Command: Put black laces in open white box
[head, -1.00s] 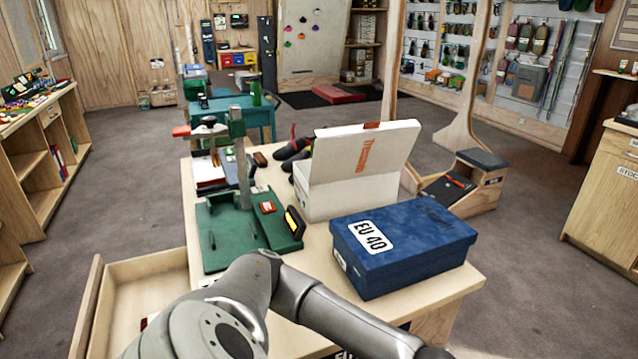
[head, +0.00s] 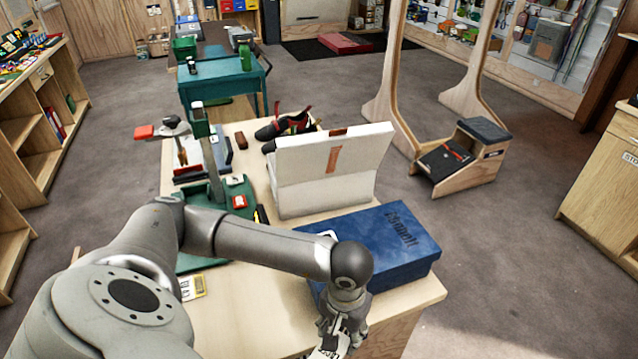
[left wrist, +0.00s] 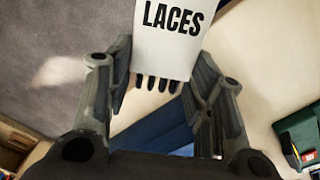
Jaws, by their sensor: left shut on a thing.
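The black laces are in a white packet marked LACES (left wrist: 172,38), with black lace ends showing below the card. My left gripper (left wrist: 160,88) is shut on this packet in the left wrist view. In the head view the left gripper (head: 338,330) is at the bench's near edge, in front of the blue box, with a bit of the white packet at the bottom edge. The open white box (head: 325,195) stands on the bench behind the blue box, its lid raised. Its inside is largely hidden. My right gripper is out of view.
The closed blue shoe box (head: 395,245) lies between my left gripper and the white box. A green stand (head: 207,155) is left of the white box. Dark shoes (head: 285,125) are behind it. The near bench top (head: 240,325) is mostly bare.

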